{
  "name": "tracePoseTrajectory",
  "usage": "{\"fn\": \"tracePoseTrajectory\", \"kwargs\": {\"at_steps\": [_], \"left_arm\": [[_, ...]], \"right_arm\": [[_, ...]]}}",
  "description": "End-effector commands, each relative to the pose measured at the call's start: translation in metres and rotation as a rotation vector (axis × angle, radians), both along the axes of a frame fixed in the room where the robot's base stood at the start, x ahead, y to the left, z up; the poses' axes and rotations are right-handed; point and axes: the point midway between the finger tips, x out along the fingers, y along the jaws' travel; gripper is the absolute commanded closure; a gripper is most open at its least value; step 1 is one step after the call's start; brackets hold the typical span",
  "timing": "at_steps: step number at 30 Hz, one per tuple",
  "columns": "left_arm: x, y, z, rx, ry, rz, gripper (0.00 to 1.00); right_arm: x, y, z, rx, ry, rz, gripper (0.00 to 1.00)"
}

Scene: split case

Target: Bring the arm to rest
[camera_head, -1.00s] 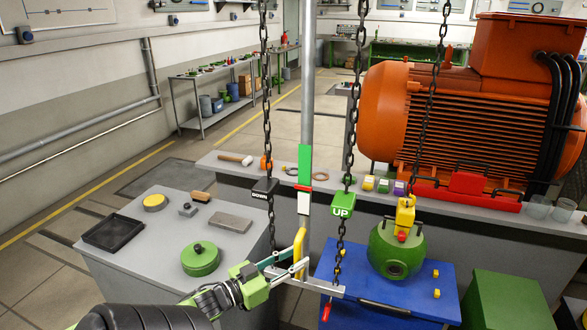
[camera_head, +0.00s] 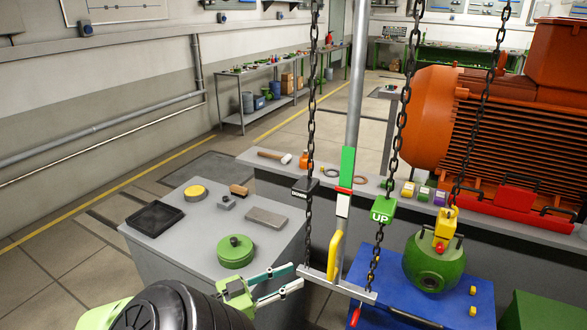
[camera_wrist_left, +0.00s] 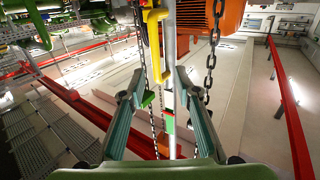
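My left gripper (camera_head: 298,275) is in the lower middle of the head view, with its two green-grey fingers spread and nothing between them. In the left wrist view the fingers (camera_wrist_left: 160,85) stand wide apart on either side of the picture's middle. The yellow handle (camera_head: 335,256) stands on a grey crossbar (camera_head: 345,286) just to the right of the fingertips. The handle also shows ahead of the fingers in the left wrist view (camera_wrist_left: 154,42). A small gap seems to lie between fingertips and handle; exact depth is hard to tell. My right gripper is not in view.
Chains hang with a DOWN tag (camera_head: 305,187) and an UP tag (camera_head: 383,209). A green casing (camera_head: 434,268) sits on a blue table (camera_head: 395,290) below a yellow hoist block (camera_head: 446,224). A grey bench (camera_head: 180,240) carries a green lid (camera_head: 236,252) and black tray (camera_head: 151,217).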

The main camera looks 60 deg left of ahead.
Motion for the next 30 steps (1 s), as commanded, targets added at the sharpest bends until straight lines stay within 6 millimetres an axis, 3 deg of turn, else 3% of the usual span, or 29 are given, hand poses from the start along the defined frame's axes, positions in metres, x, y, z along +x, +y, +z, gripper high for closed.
{"fn": "tracePoseTrajectory", "kwargs": {"at_steps": [14, 17, 20, 25, 30], "left_arm": [[0.0, 0.0, -0.001, 0.0, 0.001, 0.001, 0.7], [-0.002, 0.003, -0.015, -0.001, 0.024, 0.021, 0.7], [-0.009, 0.01, -0.057, -0.005, 0.092, 0.075, 0.7], [-0.033, 0.01, -0.177, -0.016, 0.306, 0.191, 0.7], [-0.067, -0.024, -0.3, -0.024, 0.561, 0.242, 0.7]], "right_arm": [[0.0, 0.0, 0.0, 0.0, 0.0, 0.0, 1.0], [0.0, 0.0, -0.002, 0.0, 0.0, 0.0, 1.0], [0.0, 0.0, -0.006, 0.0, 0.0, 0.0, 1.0], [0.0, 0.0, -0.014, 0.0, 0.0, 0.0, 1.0], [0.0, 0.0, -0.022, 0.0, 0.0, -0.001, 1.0]]}}
